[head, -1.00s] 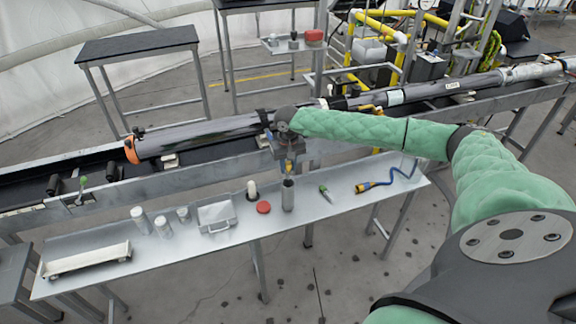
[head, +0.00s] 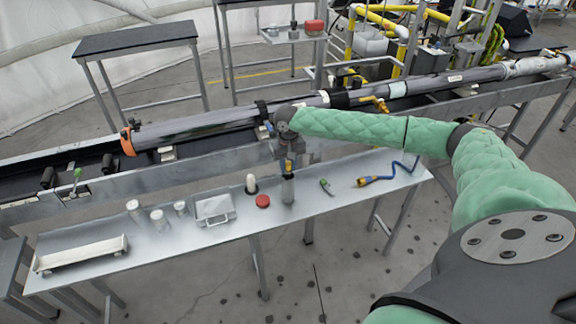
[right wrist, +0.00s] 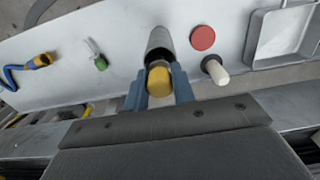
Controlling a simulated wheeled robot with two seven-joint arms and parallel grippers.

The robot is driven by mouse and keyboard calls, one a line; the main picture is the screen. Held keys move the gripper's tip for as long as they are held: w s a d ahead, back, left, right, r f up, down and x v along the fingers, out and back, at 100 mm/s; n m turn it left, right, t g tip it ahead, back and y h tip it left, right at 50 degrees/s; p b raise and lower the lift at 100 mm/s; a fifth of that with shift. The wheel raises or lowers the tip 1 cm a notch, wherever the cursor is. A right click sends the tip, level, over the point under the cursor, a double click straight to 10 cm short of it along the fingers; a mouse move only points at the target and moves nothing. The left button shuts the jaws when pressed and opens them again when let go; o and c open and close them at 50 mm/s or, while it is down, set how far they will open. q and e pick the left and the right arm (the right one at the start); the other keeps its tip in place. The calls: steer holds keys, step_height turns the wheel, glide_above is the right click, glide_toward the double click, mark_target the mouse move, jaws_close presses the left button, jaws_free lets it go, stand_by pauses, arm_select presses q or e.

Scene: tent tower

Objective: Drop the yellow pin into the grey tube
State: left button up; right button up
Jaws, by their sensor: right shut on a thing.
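My right gripper (head: 288,166) is above the narrow metal table, directly over the grey tube (head: 288,190). It is shut on the yellow pin, whose yellow top shows between the blue fingers in the right wrist view (right wrist: 159,82). In the head view only a bit of yellow shows between the fingers. The grey tube stands upright on the table, and its dark open mouth shows just beyond the pin in the right wrist view (right wrist: 160,42). The pin's lower end is hidden, so I cannot tell whether it is inside the mouth. My left gripper is not in view.
On the metal table (head: 120,265), a white peg (head: 251,183) and a red disc (head: 262,201) stand left of the tube. A green-tipped tool (head: 326,186) and a blue cable with yellow connector (head: 365,181) lie right. A metal tray (head: 215,209) is further left.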

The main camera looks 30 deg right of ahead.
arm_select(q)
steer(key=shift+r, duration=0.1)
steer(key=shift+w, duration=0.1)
arm_select(e)
steer(key=o, duration=1)
steer(key=shift+o, duration=0.2)
steer(key=shift+r, duration=0.15)
step_height(320, 180, up, 3)
steer(key=p, duration=0.3)
steer(key=shift+f, duration=0.2)
step_height(320, 180, up, 4)
steer(key=p, duration=0.4)
steer(key=shift+f, duration=0.1)
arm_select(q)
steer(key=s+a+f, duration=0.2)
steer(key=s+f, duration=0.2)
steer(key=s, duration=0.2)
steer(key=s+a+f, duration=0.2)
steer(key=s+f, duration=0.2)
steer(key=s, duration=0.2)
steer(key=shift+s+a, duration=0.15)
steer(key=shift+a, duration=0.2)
